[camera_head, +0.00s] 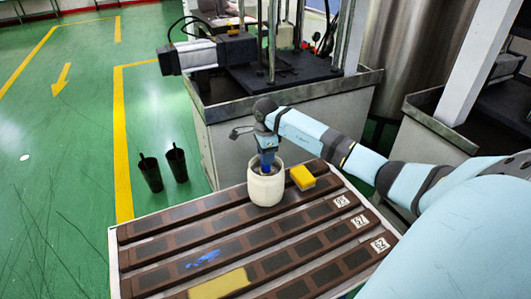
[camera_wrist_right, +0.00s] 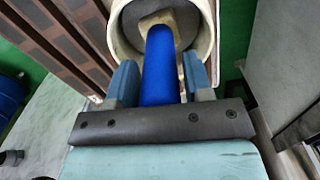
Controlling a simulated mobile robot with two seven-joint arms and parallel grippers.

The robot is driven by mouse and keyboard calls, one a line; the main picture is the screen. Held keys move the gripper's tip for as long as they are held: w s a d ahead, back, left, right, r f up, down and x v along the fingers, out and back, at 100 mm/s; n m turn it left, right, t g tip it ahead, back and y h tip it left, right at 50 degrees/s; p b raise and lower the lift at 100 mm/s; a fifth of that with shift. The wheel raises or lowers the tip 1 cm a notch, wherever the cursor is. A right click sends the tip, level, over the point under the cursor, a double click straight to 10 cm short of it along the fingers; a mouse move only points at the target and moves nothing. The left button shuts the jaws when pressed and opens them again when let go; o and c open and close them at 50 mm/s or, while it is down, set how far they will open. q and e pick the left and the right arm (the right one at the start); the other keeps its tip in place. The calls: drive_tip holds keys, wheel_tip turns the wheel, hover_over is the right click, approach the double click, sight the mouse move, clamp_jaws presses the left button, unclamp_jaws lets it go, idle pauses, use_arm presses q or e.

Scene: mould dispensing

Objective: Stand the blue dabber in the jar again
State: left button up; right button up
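The jar (camera_head: 266,190) is a cream, round pot standing at the far edge of the slatted table. It also shows in the right wrist view (camera_wrist_right: 205,22). The blue dabber (camera_wrist_right: 160,70) is upright with its pale head (camera_wrist_right: 165,22) inside the jar mouth; whether it touches the bottom is hidden. My right gripper (camera_head: 266,150) is above the jar, its fingers pointing down. My left gripper is not in view.
A yellow block (camera_head: 302,177) lies right of the jar. The table (camera_head: 160,250) has dark slats, a blue smear (camera_head: 203,258), a yellow patch (camera_head: 222,284) and number labels. A machine bench (camera_head: 225,140) stands behind. Two dark containers (camera_head: 151,174) (camera_head: 177,164) stand on the green floor.

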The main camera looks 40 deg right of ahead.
drive_tip(key=shift+o, duration=0.9)
drive_tip(key=shift+r, duration=0.1)
drive_tip(key=shift+r, duration=0.25)
wheel_tip(320, 180, up, 11)
drive_tip(key=shift+d+f+b, duration=0.1)
drive_tip(key=shift+f+b, duration=0.1)
drive_tip(key=shift+b, duration=0.5)
drive_tip(key=shift+r, duration=0.55)
